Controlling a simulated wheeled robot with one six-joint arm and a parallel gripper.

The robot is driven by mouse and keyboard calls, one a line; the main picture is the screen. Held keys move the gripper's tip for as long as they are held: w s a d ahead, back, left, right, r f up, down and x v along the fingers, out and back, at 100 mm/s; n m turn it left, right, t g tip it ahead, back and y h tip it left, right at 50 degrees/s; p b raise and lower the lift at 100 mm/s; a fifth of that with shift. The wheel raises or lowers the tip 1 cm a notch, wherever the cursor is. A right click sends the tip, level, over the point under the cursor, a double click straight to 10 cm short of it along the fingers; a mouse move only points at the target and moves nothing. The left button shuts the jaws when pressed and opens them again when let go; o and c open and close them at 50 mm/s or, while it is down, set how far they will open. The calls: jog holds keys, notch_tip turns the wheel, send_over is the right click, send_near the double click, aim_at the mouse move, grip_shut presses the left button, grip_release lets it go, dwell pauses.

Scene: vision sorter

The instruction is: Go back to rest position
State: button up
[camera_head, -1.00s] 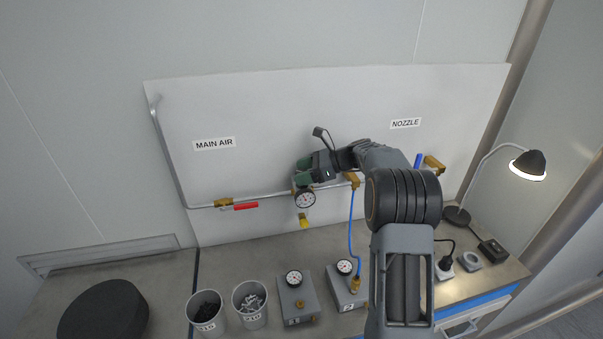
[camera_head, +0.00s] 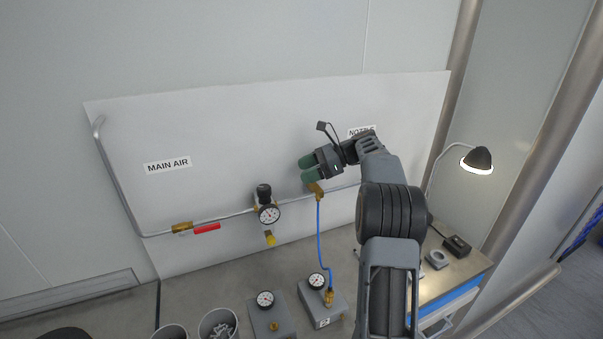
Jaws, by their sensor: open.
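My gripper (camera_head: 306,170) has green fingers and is open and empty. It is in front of the white panel (camera_head: 230,130), just above the brass fitting (camera_head: 316,188) with the blue hose (camera_head: 319,235). I cannot tell whether it touches the fitting. The regulator with a round gauge (camera_head: 268,214) is to the lower left of my gripper, clear of it. My arm rises from the bottom right and hides the right part of the pipe.
A red-handled valve (camera_head: 205,229) is on the pipe below the MAIN AIR label (camera_head: 167,166). On the bench stand two gauge boxes, one here (camera_head: 270,318), and two bins, one here (camera_head: 219,325). A lit lamp (camera_head: 477,158) is at right.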

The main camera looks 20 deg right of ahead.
dwell(0.4)
jog(key=s+f+n+g+h, duration=0.1)
jog(key=s+f+n+h, duration=0.45)
jog(key=f, duration=0.45)
jog(key=s+a+n+h, duration=0.2)
jog(key=s+a+n, duration=0.2)
jog(key=s, duration=0.3)
jog(key=s+a+r+n+t+h, duration=0.1)
jog(key=s+a+n+h, duration=0.2)
jog(key=s+n, duration=0.3)
jog(key=s+a+n+h, duration=0.2)
jog(key=s+a+n, duration=0.3)
jog(key=s, duration=0.4)
jog(key=shift+r+n+t+b, duration=0.3)
jog(key=shift+r+n+t, duration=0.1)
jog(key=shift+n, duration=0.05)
jog(key=shift+s, duration=0.1)
dwell(0.5)
